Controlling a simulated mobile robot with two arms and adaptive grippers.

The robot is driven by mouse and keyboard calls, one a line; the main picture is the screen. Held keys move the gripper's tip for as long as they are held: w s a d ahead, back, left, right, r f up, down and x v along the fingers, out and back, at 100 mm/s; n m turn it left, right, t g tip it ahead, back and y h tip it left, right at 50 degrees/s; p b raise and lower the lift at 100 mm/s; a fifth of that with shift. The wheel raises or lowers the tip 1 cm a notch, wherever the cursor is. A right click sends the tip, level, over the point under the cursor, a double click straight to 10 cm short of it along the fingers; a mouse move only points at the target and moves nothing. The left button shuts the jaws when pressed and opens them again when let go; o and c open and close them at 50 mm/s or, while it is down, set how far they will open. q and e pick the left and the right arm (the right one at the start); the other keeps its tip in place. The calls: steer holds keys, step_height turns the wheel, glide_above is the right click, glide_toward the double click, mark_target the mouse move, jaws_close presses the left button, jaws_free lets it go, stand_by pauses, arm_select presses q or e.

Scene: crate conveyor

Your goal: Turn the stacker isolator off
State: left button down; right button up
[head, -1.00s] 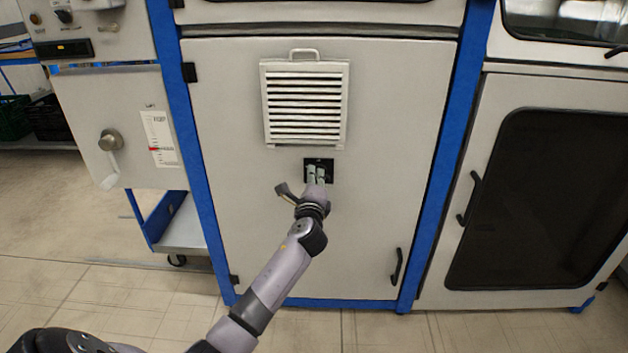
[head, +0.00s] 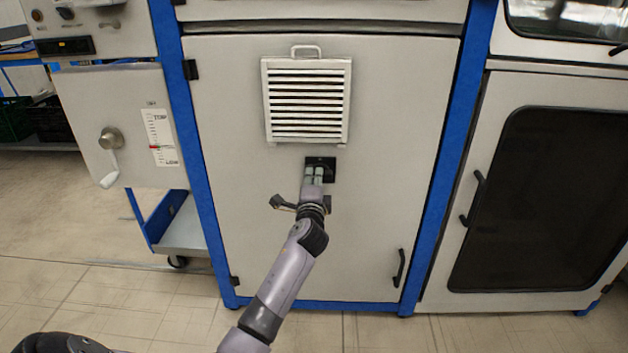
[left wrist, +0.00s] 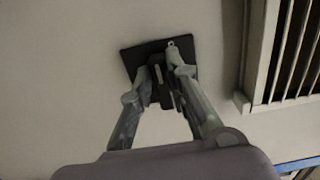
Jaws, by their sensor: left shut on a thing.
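The stacker isolator is a black square plate (head: 321,162) on the grey cabinet door, just below the louvred vent. My left gripper (head: 314,174) is at the plate, with its arm rising from the bottom of the head view. In the left wrist view the plate (left wrist: 137,57) looks tilted, and my left gripper (left wrist: 164,75) has its two fingers on either side of the dark switch handle (left wrist: 160,91). The fingers are shut on the handle, which they partly hide. My right gripper is not in view.
The louvred vent (head: 306,100) with a top handle stands out above the plate. A black door handle (head: 399,268) is low on the right. A crank panel (head: 113,125) is at the left and a dark-windowed door (head: 540,200) at the right. Floor is free in front.

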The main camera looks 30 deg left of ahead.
arm_select(q)
steer(key=shift+a, duration=0.1)
steer(key=c, duration=1.5)
jaws_free()
steer(key=shift+c, duration=0.2)
steer(key=v, duration=1.2)
steer(key=shift+s, duration=0.1)
